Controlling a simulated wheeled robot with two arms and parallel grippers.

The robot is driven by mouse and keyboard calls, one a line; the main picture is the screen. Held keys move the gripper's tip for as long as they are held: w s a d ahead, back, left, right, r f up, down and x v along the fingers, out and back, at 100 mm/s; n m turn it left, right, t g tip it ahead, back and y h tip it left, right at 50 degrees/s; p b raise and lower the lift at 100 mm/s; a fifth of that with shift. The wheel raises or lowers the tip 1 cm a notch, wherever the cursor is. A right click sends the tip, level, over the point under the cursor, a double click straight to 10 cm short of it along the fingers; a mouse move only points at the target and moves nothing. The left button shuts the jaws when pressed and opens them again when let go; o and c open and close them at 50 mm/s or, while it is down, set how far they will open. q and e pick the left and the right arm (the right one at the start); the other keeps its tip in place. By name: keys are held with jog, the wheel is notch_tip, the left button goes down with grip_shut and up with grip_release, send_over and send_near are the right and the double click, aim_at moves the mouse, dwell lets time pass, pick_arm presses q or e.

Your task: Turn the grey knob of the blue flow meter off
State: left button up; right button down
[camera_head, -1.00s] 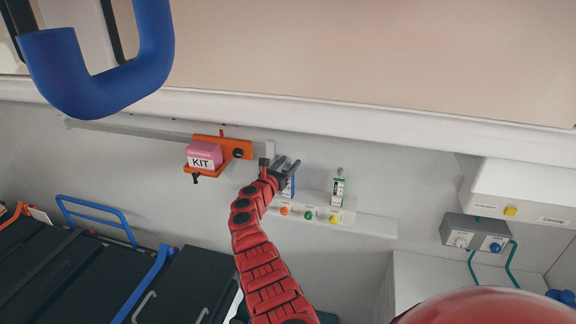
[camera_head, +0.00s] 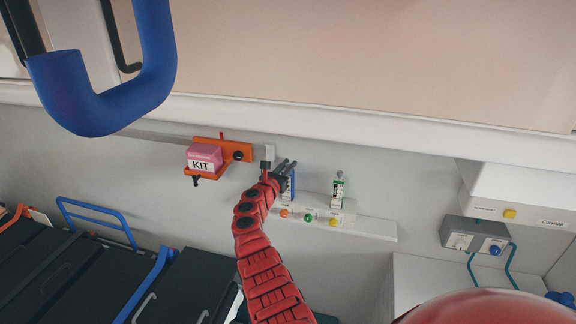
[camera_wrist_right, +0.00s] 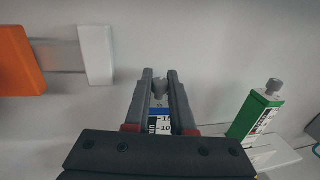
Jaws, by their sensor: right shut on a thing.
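The blue flow meter (camera_head: 289,189) stands on the wall rail, partly hidden behind my right gripper. In the right wrist view its blue, white-scaled body (camera_wrist_right: 158,122) shows between the fingers, with the grey knob (camera_wrist_right: 159,87) on top. My right gripper (camera_head: 288,164) is shut on the grey knob, one finger on each side of it; the fingers also show in the wrist view (camera_wrist_right: 159,78). My left gripper is out of view.
A green flow meter (camera_head: 338,190) with its own grey knob stands close to the right. To the left, an orange bracket (camera_head: 238,150) holds a pink KIT box (camera_head: 204,157). Coloured outlets (camera_head: 309,217) sit on the rail below. A blue padded handle (camera_head: 100,95) hangs at upper left.

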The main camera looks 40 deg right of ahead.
jog(key=shift+s+r+n+t+y+p, duration=0.1)
jog(key=shift+r+n+t+y+p, duration=0.1)
jog(key=shift+n+t+y+p, duration=0.7)
jog(key=shift+n+t+p, duration=0.4)
jog(key=shift+t+p, duration=0.2)
jog(key=shift+f+n+t+y, duration=0.1)
jog(key=shift+n+t+y, duration=0.35)
jog(key=shift+y, duration=0.25)
jog(key=shift+d+f+n+t+y+b, duration=0.1)
jog(key=shift+f+n+t+y+b, duration=0.1)
jog(key=shift+n+t+y, duration=0.3)
jog(key=shift+f+n+t+y+b, duration=0.1)
jog(key=shift+n+t+y+b, duration=0.1)
jog(key=shift+n+t+y, duration=0.3)
jog(key=n+t+y+b, duration=0.1)
jog(key=n+y+b, duration=0.1)
jog(key=y+b, duration=0.2)
jog(key=n+y+b, duration=0.3)
jog(key=y+b, duration=0.2)
jog(key=b, duration=0.1)
jog(key=n+t+y+b, duration=0.1)
jog(key=n+y+b, duration=0.2)
jog(key=y+b, duration=0.1)
jog(key=shift+t+b, duration=0.35)
jog(key=shift+b, duration=0.45)
jog(key=shift+r+n+y+b, duration=0.1)
jog(key=shift+n+y+b, duration=0.75)
jog(key=shift+y, duration=0.25)
